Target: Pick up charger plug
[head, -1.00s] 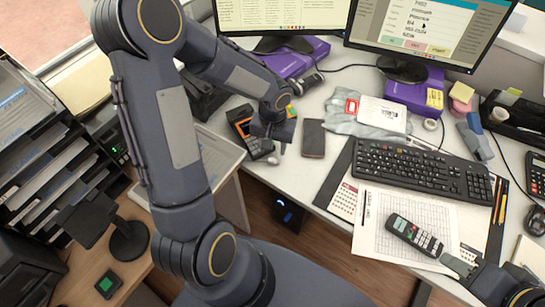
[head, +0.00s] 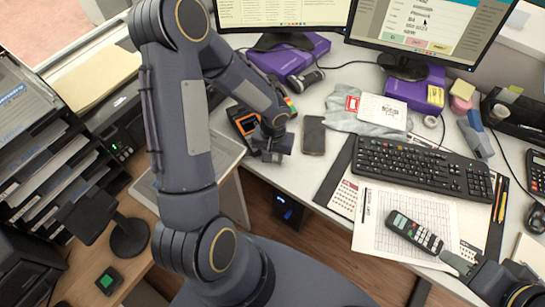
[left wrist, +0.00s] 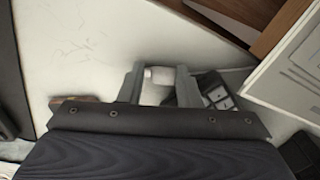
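A small white piece, likely the charger plug (left wrist: 160,75), shows between the two fingertips of my left gripper (left wrist: 160,88) in the left wrist view. The fingers stand on either side of it, with little or no gap visible. I cannot tell whether they press on it. In the head view my left gripper (head: 273,152) is low over the counter's front edge, between an orange-and-black device (head: 243,125) and a dark phone (head: 313,135). The plug is not discernible there. My right gripper (head: 458,263) is at the lower right, beside the remote-like handset (head: 414,232); its opening is unclear.
A keyboard (head: 423,168) and a printed sheet (head: 400,222) lie right of the phone. Purple boxes (head: 290,58) stand under the monitors. A dark device with pale keys (left wrist: 217,96) is close to the right finger in the wrist view.

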